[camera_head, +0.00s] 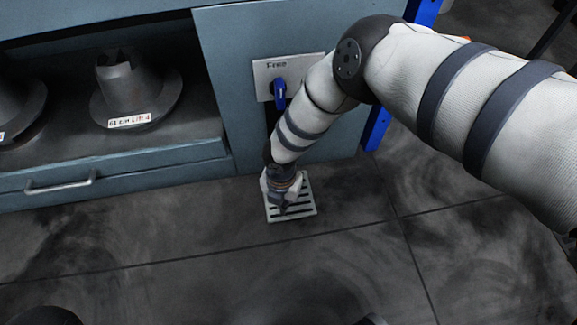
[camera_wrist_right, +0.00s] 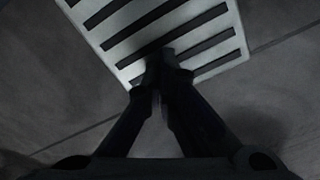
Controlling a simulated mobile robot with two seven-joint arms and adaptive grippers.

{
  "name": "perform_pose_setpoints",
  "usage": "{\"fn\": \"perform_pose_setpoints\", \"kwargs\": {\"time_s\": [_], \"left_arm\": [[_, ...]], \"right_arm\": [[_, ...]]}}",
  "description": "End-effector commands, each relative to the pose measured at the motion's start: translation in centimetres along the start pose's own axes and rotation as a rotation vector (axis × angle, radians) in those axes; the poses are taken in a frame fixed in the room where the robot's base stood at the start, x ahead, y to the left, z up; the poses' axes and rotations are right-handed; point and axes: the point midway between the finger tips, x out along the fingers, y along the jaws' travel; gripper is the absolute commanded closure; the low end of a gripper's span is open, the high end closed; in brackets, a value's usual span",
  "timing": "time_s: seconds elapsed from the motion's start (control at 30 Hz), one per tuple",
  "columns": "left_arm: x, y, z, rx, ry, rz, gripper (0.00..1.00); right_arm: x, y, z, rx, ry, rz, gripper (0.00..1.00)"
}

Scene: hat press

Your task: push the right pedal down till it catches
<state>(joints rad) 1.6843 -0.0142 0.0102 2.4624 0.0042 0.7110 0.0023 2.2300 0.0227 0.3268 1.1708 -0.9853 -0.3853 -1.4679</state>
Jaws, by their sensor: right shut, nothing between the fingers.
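The right pedal (camera_head: 306,207) is a pale, slotted plate low in front of the blue-grey press cabinet. In the right wrist view the pedal (camera_wrist_right: 110,30) fills the top, with dark slots across it. My right gripper (camera_head: 287,208) points down over the pedal. Its fingers (camera_wrist_right: 160,62) are shut together with nothing between them, and the tips overlap the pedal near its edge. I cannot tell whether they touch or press it. The pedal's far part is hidden behind my gripper in the head view. My left gripper is out of view.
A plate marked "Free" with a blue lever (camera_head: 280,93) is on the cabinet front above the pedal. Dark metal hat forms (camera_head: 130,90) stand on the shelf at left, over a drawer with a handle (camera_head: 60,187). The tiled floor (camera_head: 200,260) in front is clear.

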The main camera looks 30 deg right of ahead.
Motion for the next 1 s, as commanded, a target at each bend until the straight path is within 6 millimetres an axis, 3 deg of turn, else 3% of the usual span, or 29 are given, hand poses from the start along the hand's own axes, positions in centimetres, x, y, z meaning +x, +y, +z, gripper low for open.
{"fn": "perform_pose_setpoints", "kwargs": {"time_s": [0.63,1.0], "left_arm": [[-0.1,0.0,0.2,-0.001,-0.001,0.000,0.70],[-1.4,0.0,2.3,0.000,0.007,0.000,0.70]], "right_arm": [[-0.3,0.0,0.1,-0.001,-0.001,0.003,1.00],[-5.2,0.1,0.1,0.000,-0.002,0.004,1.00]]}}
